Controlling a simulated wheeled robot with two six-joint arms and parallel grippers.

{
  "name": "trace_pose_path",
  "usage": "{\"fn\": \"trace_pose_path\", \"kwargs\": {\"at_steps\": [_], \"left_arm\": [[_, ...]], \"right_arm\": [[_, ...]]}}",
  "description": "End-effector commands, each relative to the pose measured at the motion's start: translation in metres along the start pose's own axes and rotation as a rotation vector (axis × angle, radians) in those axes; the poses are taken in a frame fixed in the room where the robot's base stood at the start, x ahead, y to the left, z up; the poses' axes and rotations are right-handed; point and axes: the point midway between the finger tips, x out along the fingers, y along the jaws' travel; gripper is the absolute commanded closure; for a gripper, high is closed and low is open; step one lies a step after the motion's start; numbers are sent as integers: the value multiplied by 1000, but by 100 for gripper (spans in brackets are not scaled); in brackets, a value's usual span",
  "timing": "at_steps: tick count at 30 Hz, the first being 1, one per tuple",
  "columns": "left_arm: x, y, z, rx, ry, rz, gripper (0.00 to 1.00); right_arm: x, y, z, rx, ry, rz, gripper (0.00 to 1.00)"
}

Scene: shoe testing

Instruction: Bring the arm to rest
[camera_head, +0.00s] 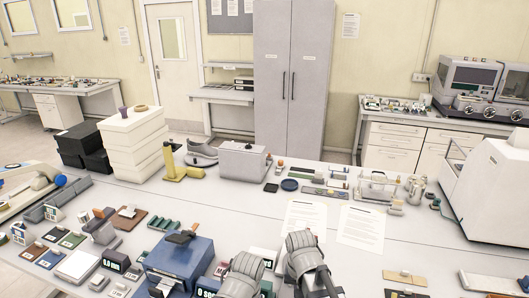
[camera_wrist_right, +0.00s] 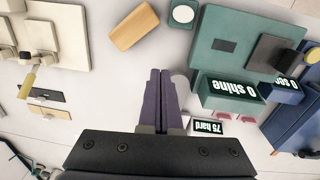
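My two grey arms rise from the bottom edge of the head view, side by side over the near part of the table (camera_head: 390,262). My left arm (camera_head: 243,275) is cut off by the edge, and its gripper does not show. My right arm (camera_head: 307,260) is beside it, with a dark part at its lower end. In the right wrist view the two dark purple fingers of my right gripper (camera_wrist_right: 160,85) lie close together. No object shows between them. They are above a light surface, near a small "75 hard" display (camera_wrist_right: 208,127).
A blue device (camera_head: 180,262) stands left of my arms. White papers (camera_head: 361,227) lie beyond them, and a large white machine (camera_head: 495,195) stands at the right. In the wrist view, a tan block (camera_wrist_right: 134,27) and a green device (camera_wrist_right: 222,50) are near the fingers.

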Motion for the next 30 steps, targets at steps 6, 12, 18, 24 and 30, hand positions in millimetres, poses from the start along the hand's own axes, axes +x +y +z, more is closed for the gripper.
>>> {"fn": "trace_pose_path", "kwargs": {"at_steps": [6, 12, 18, 24, 30], "left_arm": [[73, 7, -5, 5, 1, -1, 50], [94, 9, -6, 8, 2, -2, 50], [95, 9, -6, 9, 2, -2, 50], [94, 9, -6, 8, 2, -2, 50], [94, 9, -6, 8, 2, -2, 50]], "right_arm": [[72, -20, 54, -343, -2, 35, 100], [93, -27, 75, -516, -5, 53, 100], [94, -28, 79, -555, -7, 57, 100], [93, -29, 79, -553, -7, 57, 100], [93, -29, 78, -551, -7, 57, 100]]}}
